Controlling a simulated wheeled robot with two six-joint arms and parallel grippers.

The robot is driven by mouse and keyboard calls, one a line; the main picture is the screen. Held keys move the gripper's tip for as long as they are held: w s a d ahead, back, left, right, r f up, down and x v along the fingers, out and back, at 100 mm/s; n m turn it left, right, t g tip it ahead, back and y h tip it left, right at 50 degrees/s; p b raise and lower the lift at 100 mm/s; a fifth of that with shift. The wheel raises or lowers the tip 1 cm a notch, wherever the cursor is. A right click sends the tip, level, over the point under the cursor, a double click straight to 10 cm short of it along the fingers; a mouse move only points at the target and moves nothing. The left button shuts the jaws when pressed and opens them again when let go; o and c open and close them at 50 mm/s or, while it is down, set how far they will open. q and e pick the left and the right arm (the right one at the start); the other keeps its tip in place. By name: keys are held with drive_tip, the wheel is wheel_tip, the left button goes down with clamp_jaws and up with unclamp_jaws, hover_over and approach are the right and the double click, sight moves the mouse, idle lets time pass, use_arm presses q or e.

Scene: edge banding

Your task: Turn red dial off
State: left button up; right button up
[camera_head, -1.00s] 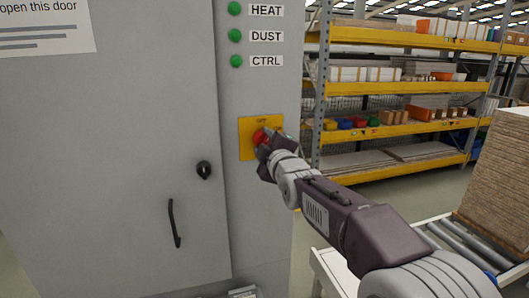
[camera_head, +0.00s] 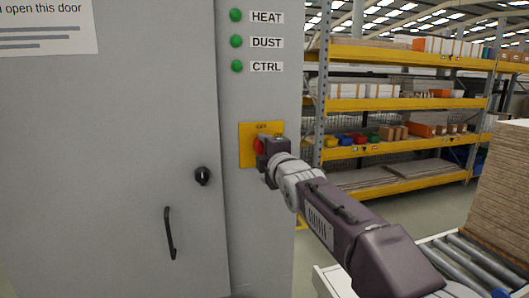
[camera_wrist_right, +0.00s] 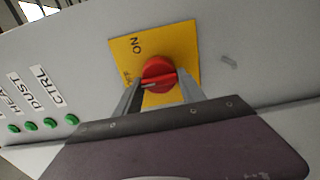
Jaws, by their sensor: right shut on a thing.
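The red dial (camera_head: 258,146) sits on a yellow plate (camera_head: 246,130) on the grey cabinet, below the green lamps. In the right wrist view the red dial (camera_wrist_right: 158,74) has a raised grip bar, and the yellow plate (camera_wrist_right: 124,48) carries the letters ON; another label near the left finger is partly hidden. My right gripper (camera_head: 264,147) is at the dial. In the right wrist view my right gripper (camera_wrist_right: 160,84) has one finger on each side of the dial's bar, shut on it. My left gripper is not in view.
Green lamps (camera_head: 236,41) marked HEAT, DUST and CTRL are above the plate. A black lock (camera_head: 203,176) and a door handle (camera_head: 169,233) are to the left. Shelving (camera_head: 400,104) stands behind, with a roller conveyor (camera_head: 460,262) and stacked boards (camera_head: 505,190) at right.

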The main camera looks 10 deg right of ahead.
drive_tip(key=shift+f, duration=0.15)
drive_tip(key=o, duration=1.4)
drive_tip(key=shift+c, duration=0.2)
drive_tip(key=s, duration=0.9)
drive_tip(key=shift+d, duration=0.15)
